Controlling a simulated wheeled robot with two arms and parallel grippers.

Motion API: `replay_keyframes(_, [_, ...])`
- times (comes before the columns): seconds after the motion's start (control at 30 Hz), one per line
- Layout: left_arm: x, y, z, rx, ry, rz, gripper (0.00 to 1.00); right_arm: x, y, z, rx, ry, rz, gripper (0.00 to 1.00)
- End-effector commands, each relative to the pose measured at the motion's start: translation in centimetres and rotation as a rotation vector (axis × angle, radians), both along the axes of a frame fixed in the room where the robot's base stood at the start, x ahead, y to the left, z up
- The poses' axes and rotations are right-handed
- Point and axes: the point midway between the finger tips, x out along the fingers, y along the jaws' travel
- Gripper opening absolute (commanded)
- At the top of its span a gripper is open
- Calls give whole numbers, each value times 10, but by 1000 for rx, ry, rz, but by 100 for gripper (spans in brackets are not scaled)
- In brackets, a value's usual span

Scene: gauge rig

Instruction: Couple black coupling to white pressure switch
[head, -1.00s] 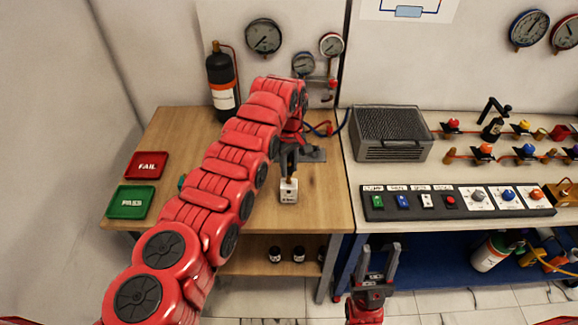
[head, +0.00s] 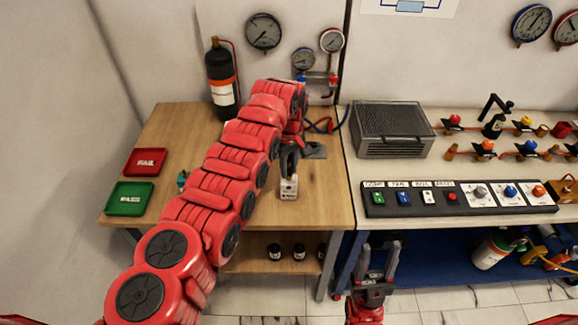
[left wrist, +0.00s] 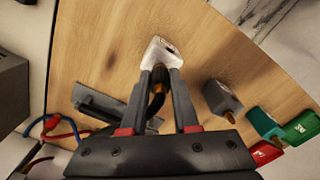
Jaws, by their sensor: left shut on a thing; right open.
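The white pressure switch (head: 289,189) stands upright on the wooden table; it also shows at the top of the left wrist view (left wrist: 160,50). My left gripper (head: 290,158) is right above it, pointing down. In the left wrist view, its fingers (left wrist: 160,82) are shut on the black coupling (left wrist: 158,76), which has a dark hose curving back between the fingers. The coupling is at the switch's top, in line with it; whether it is fully seated is hidden. My right gripper (head: 380,260) is open and empty, low in front of the right bench.
A grey block with a brass fitting (left wrist: 222,98) and a teal item (left wrist: 262,122) stand near the switch. A grey plate (head: 314,151) lies behind it. Red (head: 146,162) and green (head: 129,199) trays are at left. A control panel (head: 455,198) lies on the right bench.

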Motion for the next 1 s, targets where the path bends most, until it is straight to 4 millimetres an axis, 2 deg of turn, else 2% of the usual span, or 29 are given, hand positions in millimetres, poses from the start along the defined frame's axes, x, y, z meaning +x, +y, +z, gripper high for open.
replay_keyframes(0.93, [0,0,-5,0,-1,0,0,0,0,-4,0,0,0,50])
replay_keyframes(0.97, [0,0,-5,0,-1,0,30,0,0,-4,0,0,0,50])
replay_keyframes(1.0, [0,0,-5,0,-1,0,38,0,0,-4,0,0,0,50])
